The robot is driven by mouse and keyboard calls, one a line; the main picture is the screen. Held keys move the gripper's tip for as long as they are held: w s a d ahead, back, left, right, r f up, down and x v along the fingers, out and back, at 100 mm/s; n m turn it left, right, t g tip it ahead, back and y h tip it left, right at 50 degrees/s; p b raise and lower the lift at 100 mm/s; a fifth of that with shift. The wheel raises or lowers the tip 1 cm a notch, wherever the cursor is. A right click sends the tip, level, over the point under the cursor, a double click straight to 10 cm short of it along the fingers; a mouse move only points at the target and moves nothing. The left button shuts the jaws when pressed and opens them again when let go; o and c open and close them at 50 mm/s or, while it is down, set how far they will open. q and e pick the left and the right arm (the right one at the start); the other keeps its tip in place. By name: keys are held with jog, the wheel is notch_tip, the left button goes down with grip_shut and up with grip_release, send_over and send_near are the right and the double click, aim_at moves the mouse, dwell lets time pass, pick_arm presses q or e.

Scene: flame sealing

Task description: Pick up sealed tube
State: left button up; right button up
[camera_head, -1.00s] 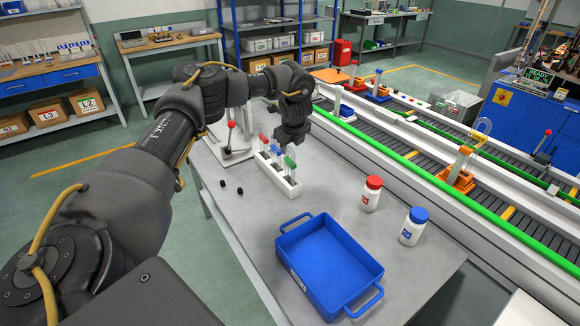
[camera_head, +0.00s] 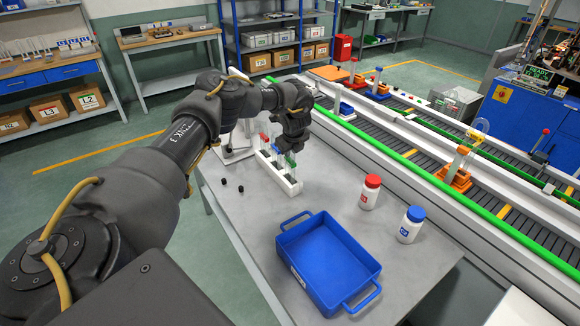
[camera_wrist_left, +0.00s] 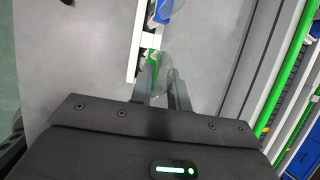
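A white rack (camera_head: 290,187) holds several clear tubes with coloured caps. A red cap (camera_head: 262,136) shows at its far end and a green cap (camera_head: 291,161) nearer. My left gripper (camera_head: 290,155) reaches down over the rack's right side, its fingertips partly hidden. In the left wrist view, a clear glass tube (camera_wrist_left: 163,76) lies between the two fingers of the gripper (camera_wrist_left: 162,88). Whether the fingers press on the glass I cannot tell. My right gripper is out of view.
A blue tray (camera_head: 330,262) stands at the table's front. Bottles with a red lid (camera_head: 370,192) and a blue lid (camera_head: 410,226) stand right of it. Two small black pieces (camera_head: 232,186) lie left of the rack. A conveyor (camera_head: 430,165) runs along the right.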

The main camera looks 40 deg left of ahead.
pick_arm(q)
grip_shut()
jog(key=shift+r, duration=0.15)
